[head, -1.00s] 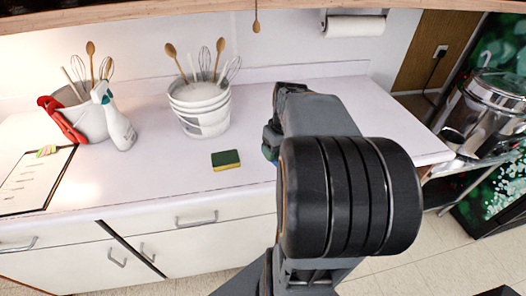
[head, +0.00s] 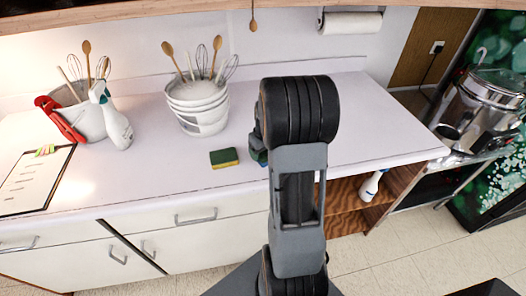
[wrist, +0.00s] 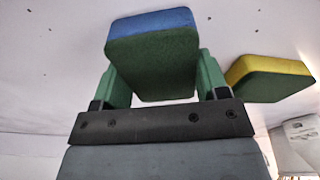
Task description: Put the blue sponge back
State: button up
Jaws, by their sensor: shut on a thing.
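The blue sponge (wrist: 152,24), blue with a dark green layer, is between the two green fingers of my gripper (wrist: 162,76) in the wrist view. My gripper is shut on it. In the head view my arm hides most of the gripper and sponge; only a small bluish-green part shows at the arm's left edge, over the counter. A second sponge, yellow and green (head: 224,158), lies on the counter left of my gripper; it also shows at the right in the wrist view (wrist: 270,78). Whether the held sponge touches the counter I cannot tell.
A stack of white buckets (head: 201,112) holding spoons and whisks stands behind the yellow sponge. A steel pot (head: 482,105) stands at right. The counter's right part looks clear.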

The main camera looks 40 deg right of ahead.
jog(key=shift+s+f, duration=0.1)
jog(key=shift+f, duration=0.1)
jog(key=o, duration=1)
notch_tip(320, 180, up, 11)
jog(key=s, duration=0.1)
jog(key=s+a+t, duration=0.1)
jog(key=s+a, duration=0.2)
jog(key=a, duration=0.4)
jog(key=s+a+r, duration=0.1)
jog(key=s+a, duration=0.3)
jog(key=a, duration=0.3)
jog(key=s+a+r+t, duration=0.1)
jog(key=s+a, duration=0.3)
jog(key=a, duration=0.2)
jog(key=shift+a+n+t, duration=0.3)
jog(key=shift+a, duration=0.1)
jog(key=shift+w, duration=0.1)
